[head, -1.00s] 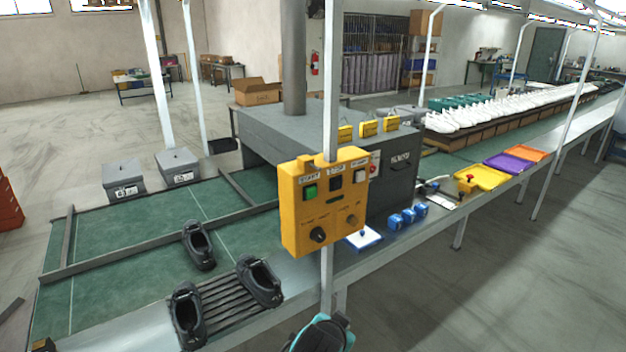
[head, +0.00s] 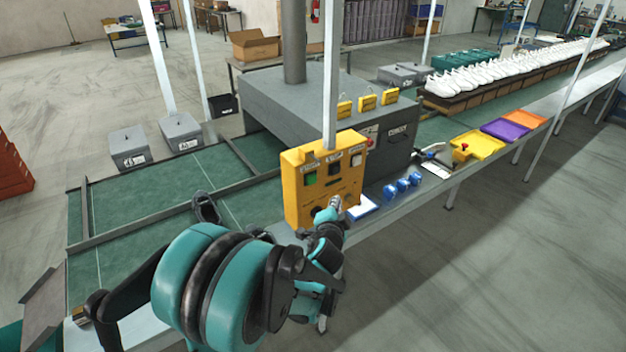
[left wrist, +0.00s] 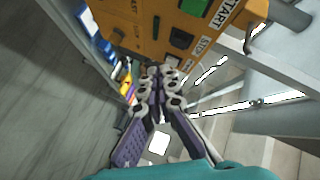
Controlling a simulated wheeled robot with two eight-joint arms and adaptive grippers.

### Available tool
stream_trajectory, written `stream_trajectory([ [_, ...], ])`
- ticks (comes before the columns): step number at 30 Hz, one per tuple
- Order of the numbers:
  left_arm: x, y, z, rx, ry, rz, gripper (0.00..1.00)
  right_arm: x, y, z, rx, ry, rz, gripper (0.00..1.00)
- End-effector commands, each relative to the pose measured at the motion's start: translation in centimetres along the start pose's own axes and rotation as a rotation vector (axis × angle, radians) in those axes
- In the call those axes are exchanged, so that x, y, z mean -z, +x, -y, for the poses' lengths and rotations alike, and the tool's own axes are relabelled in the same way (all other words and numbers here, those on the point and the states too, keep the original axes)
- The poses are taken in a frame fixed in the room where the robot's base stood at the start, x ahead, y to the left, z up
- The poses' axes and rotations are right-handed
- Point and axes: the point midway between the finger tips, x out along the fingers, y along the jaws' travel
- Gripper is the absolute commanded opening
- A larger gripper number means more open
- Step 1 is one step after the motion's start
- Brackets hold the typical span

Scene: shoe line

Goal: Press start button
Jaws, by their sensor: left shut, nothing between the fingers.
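The yellow control box (head: 325,190) is mounted on a white post above the line's edge. Its green start button (head: 310,179) is at the upper left under the START label, and it also shows at the top edge of the left wrist view (left wrist: 195,7). My left gripper (head: 335,203) is shut and empty in front of the box's lower part, below and right of the start button. In the left wrist view its fingertips (left wrist: 163,74) are apart from the green button. My right gripper is not in view.
Dark knobs (head: 316,211) are low on the box, partly hidden by my left gripper. A grey machine (head: 390,160) stands behind the box. Blue items (head: 402,186) and a yellow tray (head: 478,145) lie to the right. Open floor is at the lower right.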

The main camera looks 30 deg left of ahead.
Motion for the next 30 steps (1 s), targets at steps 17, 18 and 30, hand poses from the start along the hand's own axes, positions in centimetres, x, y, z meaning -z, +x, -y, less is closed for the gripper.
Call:
stream_trajectory([
  [17,-3.3,4.5,3.4,0.002,-0.003,0.003,0.00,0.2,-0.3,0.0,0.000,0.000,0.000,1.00],
  [18,-3.6,4.8,3.5,0.000,-0.003,0.003,0.00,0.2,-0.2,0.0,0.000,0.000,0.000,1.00],
  [30,-4.5,6.1,4.5,0.000,-0.002,0.001,0.00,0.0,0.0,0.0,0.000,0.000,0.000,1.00],
])
